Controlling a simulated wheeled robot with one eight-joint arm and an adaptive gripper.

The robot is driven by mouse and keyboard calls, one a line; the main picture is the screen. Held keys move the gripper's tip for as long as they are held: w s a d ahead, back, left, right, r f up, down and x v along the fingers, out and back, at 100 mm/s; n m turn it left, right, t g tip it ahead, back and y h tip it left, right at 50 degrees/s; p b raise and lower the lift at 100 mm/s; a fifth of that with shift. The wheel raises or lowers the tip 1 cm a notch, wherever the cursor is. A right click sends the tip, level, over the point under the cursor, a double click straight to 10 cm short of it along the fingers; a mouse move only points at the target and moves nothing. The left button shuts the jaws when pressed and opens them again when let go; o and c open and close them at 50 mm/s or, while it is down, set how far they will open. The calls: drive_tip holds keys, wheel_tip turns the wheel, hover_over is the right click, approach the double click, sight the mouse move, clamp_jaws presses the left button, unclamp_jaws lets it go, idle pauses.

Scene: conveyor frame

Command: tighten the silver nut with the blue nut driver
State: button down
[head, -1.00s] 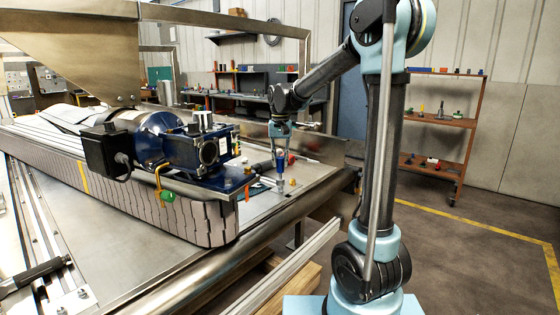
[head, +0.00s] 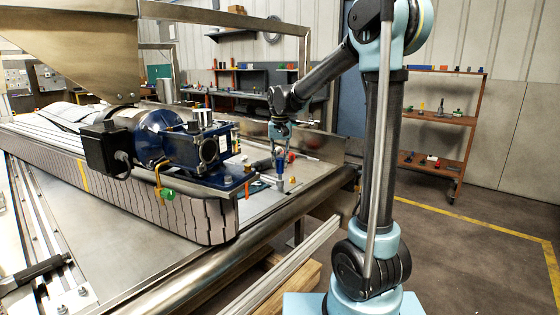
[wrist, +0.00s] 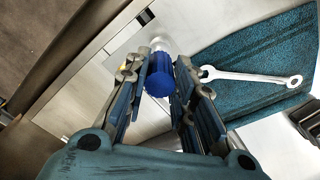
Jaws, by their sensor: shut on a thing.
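The blue nut driver (head: 281,158) stands roughly upright at the near right end of the conveyor, beside the motor. My gripper (head: 281,149) comes down on it from above. In the wrist view my gripper (wrist: 161,72) has its two fingers shut on either side of the blue nut driver's handle (wrist: 160,83). Silver metal (wrist: 162,43) shows just beyond the handle. In the head view a small silver piece (head: 280,181) shows at the driver's lower end. I cannot tell the silver nut apart there, nor whether the socket sits on it.
A blue motor and gearbox (head: 190,145) stand close left of the driver. A silver wrench (wrist: 250,76) lies on a teal mat (wrist: 245,48) beside it. A small brass-coloured piece (head: 292,181) is just right of the driver. A shelf cart (head: 440,118) stands farther right.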

drive_tip(key=shift+f, duration=0.6)
drive_tip(key=shift+m, duration=0.5)
drive_tip(key=shift+r, duration=0.1)
drive_tip(key=shift+r, duration=2.5)
